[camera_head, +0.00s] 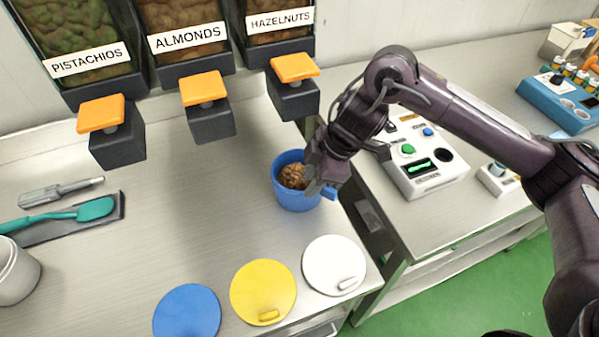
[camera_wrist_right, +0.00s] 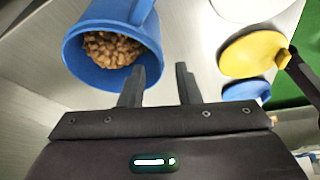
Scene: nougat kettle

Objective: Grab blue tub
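The blue tub (camera_head: 296,200) stands upright on the steel counter under the hazelnuts dispenser, with brown nuts (camera_head: 293,176) inside. Its handle (camera_head: 329,193) is on the right side, partly behind my gripper. My right gripper (camera_head: 318,186) is at the tub's right rim. In the right wrist view the tub (camera_wrist_right: 85,63) is at upper left, with its handle (camera_wrist_right: 143,10) at the top edge. The left fingertip appears close to the tub's rim. My left gripper is not in view.
Blue (camera_head: 187,312), yellow (camera_head: 263,292) and white (camera_head: 334,265) lids lie along the counter's front. Dispensers with orange levers (camera_head: 295,67) hang above. A teal spatula (camera_head: 95,209) lies left. A control box (camera_head: 425,170) stands on the right counter.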

